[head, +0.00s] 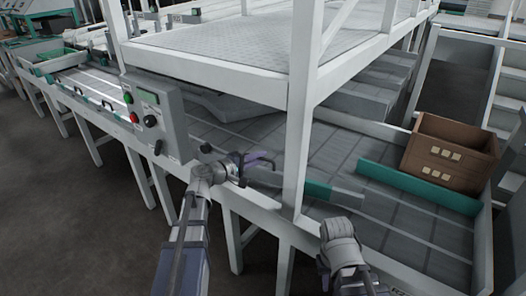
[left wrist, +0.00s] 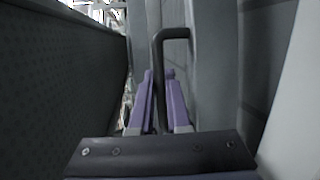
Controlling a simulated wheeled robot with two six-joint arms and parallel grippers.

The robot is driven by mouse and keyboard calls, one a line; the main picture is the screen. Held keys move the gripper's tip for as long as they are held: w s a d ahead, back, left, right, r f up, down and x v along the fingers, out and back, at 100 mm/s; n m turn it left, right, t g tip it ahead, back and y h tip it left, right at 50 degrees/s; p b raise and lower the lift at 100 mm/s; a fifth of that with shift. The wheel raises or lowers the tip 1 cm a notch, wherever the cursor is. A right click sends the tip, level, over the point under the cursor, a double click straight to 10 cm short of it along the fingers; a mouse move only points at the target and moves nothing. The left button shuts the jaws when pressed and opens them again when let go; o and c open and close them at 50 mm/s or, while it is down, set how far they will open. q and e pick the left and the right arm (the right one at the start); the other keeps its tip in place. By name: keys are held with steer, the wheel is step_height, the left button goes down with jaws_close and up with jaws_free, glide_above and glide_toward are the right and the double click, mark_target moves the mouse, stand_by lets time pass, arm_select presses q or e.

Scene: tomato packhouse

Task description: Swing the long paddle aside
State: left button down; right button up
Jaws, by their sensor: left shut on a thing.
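The long paddle (head: 318,189) is a low grey and teal bar lying across the grey belt, passing behind a white post. My left gripper (head: 262,160) is at the paddle's left end. In the left wrist view its purple fingers (left wrist: 162,105) are shut on the paddle's bent black handle (left wrist: 163,75), which rises between them. My right wrist shows at the lower right of the head view, over the front edge of the belt frame. The fingers of my right gripper cannot be made out there.
A white post (head: 299,110) stands close to the right of my left gripper. A control box (head: 158,118) with buttons is to its left. A brown crate (head: 449,152) stands at the right behind a fixed teal guide (head: 418,188). A white-framed platform (head: 215,50) hangs over the belt.

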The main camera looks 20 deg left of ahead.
arm_select(q)
steer(key=shift+s+a+m+g+h, duration=0.2)
steer(key=shift+s+m+g+h, duration=0.2)
steer(key=shift+s, duration=0.35)
steer(key=shift+s+a+m+g+h, duration=0.15)
steer(key=shift+s+m+g+h, duration=0.25)
steer(key=shift+s, duration=0.3)
steer(key=shift+s+a+m+g+h, duration=0.25)
steer(key=shift+s+m+h, duration=0.25)
steer(key=shift+s, duration=0.25)
steer(key=shift+f, duration=0.1)
steer(key=c, duration=0.9)
jaws_free()
steer(key=shift+s+a, duration=0.1)
steer(key=p+v, duration=0.1)
steer(key=v, duration=0.6)
steer(key=shift+s+a, duration=0.2)
steer(key=shift+s, duration=0.1)
